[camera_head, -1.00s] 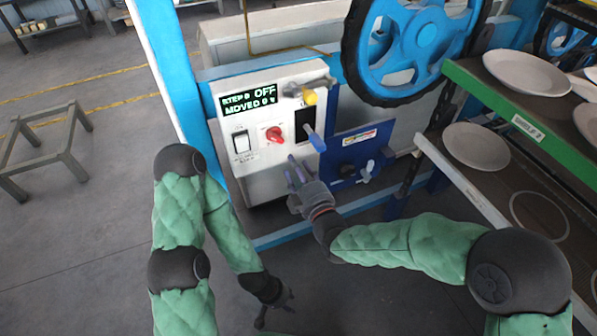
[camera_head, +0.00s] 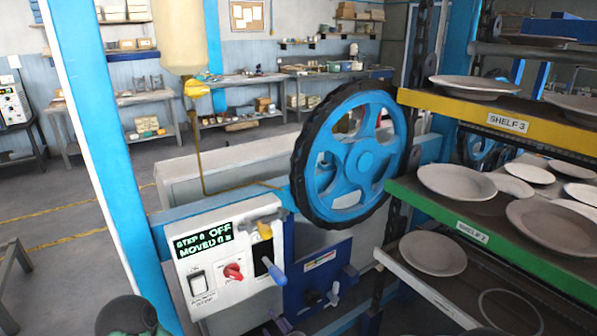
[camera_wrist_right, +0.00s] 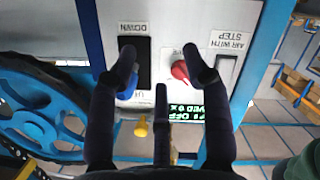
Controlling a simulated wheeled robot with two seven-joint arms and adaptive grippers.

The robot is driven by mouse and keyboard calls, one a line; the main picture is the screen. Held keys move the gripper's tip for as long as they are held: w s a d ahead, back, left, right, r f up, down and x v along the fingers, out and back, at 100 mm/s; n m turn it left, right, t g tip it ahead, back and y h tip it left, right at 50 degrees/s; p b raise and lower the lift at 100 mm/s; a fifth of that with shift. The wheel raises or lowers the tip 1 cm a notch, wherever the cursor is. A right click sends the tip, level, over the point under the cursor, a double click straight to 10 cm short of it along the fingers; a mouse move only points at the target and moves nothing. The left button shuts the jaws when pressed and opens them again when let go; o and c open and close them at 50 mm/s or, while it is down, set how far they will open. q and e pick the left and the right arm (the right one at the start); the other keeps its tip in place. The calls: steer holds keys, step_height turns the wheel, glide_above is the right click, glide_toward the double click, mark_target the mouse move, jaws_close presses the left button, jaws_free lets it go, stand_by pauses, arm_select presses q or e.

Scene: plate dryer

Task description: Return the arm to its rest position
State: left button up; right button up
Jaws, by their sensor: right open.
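My right gripper (camera_wrist_right: 164,68) is open and empty in the right wrist view, its dark fingers spread in front of the white control panel (camera_wrist_right: 160,18). In the head view only the tips of my right gripper (camera_head: 277,324) show at the bottom edge, below the panel (camera_head: 215,296). The red knob (camera_wrist_right: 180,70) shows between the fingers. Whether a finger touches the panel cannot be told. My left gripper is out of view.
To the right are racks with several plates, including a green-edged shelf (camera_head: 500,243) and a yellow-edged shelf (camera_head: 500,121). A blue post (camera_head: 100,150) stands at left. Open floor lies beyond it.

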steer(key=s+d+f+m+g+h+p, duration=0.1)
steer(key=s+d+f+m+g, duration=0.1)
steer(key=d+f+m, duration=0.3)
steer(key=s+d+f+g+h, duration=0.2)
steer(key=s+f, duration=0.1)
steer(key=f, duration=0.4)
steer(key=s+d+f+m+g+h+p, duration=0.1)
steer(key=s+d+f+m+g, duration=0.1)
steer(key=d+f+m+g, duration=0.3)
steer(key=s+d+f+m+g+p, duration=0.1)
steer(key=s+f, duration=0.3)
steer(key=s, duration=0.4)
steer(key=s+d+f+m+g, duration=0.2)
steer(key=s+d+f+m, duration=0.1)
steer(key=s, duration=0.4)
step_height(320, 180, down, 3)
steer(key=shift+s+r+m+g+p, duration=0.2)
steer(key=shift+s+m+g+p, duration=0.2)
steer(key=shift+m, duration=0.4)
